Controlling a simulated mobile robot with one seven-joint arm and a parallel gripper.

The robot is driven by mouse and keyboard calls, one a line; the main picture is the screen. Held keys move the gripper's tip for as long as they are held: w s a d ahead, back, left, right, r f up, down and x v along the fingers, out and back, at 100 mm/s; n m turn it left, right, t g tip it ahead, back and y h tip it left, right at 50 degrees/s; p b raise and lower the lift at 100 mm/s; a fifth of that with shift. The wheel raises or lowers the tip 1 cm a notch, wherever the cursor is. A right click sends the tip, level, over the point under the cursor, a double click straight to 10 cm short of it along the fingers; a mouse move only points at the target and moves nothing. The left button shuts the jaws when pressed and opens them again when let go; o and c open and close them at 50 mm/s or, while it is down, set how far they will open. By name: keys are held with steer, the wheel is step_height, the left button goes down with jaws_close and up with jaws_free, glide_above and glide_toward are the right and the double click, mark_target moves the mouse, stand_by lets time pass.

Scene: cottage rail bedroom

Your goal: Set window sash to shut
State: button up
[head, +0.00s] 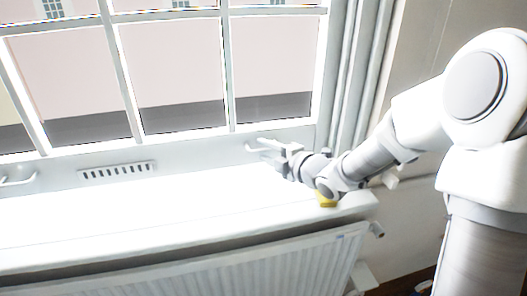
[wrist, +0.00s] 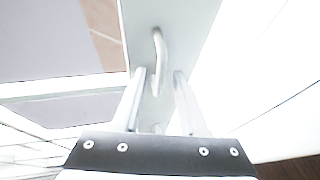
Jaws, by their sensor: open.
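The window sash (head: 190,146) is a white multi-pane frame at the upper left of the head view. Its bottom rail is low, close above the sill; glare hides whether there is a gap. A lift handle (head: 17,181) is on the rail at left. Another handle (head: 250,148) is at the rail's right end, by my gripper (head: 265,150). In the wrist view, a curved pale handle (wrist: 160,58) stands just ahead of and between the fingertips of my open gripper (wrist: 160,73). The fingers are on either side of its line; contact cannot be told.
A slotted vent (head: 117,171) is on the rail between the handles. The bright white sill (head: 130,215) runs below, with a ribbed radiator (head: 230,268) under it. A small yellow thing (head: 326,200) is on the sill's right end, under my arm.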

steer(key=shift+w+a+f, duration=0.15)
steer(key=shift+w+a, duration=0.3)
steer(key=shift+w, duration=0.1)
jaws_close()
stand_by(1.1)
